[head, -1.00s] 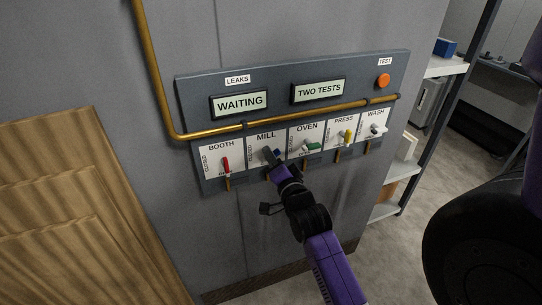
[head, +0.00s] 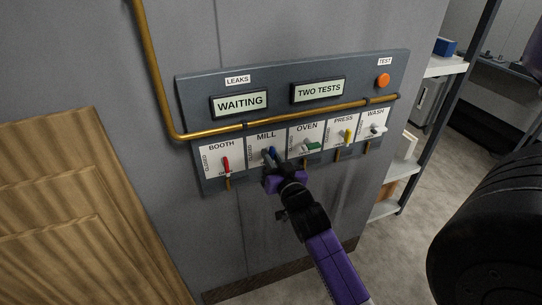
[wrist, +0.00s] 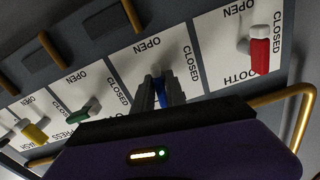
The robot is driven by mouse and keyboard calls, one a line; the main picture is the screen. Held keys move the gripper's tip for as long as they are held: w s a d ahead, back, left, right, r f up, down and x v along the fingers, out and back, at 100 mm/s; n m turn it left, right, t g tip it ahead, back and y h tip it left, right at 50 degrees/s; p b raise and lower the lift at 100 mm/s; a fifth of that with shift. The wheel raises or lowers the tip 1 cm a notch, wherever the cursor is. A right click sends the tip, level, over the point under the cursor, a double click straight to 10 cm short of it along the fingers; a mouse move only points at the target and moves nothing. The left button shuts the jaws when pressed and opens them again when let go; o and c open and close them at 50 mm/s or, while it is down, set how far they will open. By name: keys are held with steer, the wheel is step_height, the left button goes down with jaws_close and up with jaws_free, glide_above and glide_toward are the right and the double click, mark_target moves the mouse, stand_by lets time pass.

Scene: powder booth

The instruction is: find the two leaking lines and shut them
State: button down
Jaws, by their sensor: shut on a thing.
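A grey panel (head: 300,72) on the wall carries several labelled lever valves. The red BOOTH lever (head: 226,164) and yellow PRESS lever (head: 347,136) look roughly upright. The green OVEN lever (head: 312,147) and white WASH lever (head: 378,129) lie roughly sideways. My gripper (head: 269,158) is at the MILL valve, shut on its blue lever (head: 272,151). In the wrist view the blue lever (wrist: 157,87) stands between the fingers, partly hidden. The LEAKS display (head: 240,103) reads WAITING; another display (head: 319,90) reads TWO TESTS. The orange TEST button (head: 383,80) is at upper right.
A brass pipe (head: 153,75) comes down the wall and runs across the panel above the valves. A wooden board (head: 75,200) stands at left. A shelf rack (head: 445,66) is at right. Floor (head: 405,250) shows between the wall and my dark body part.

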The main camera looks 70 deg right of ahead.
steer(key=shift+n, duration=0.8)
steer(key=c, duration=1.5)
jaws_free()
steer(key=b+v, duration=0.2)
steer(key=v, duration=0.5)
steer(key=shift+s+a, duration=0.25)
steer(key=shift+a, duration=0.05)
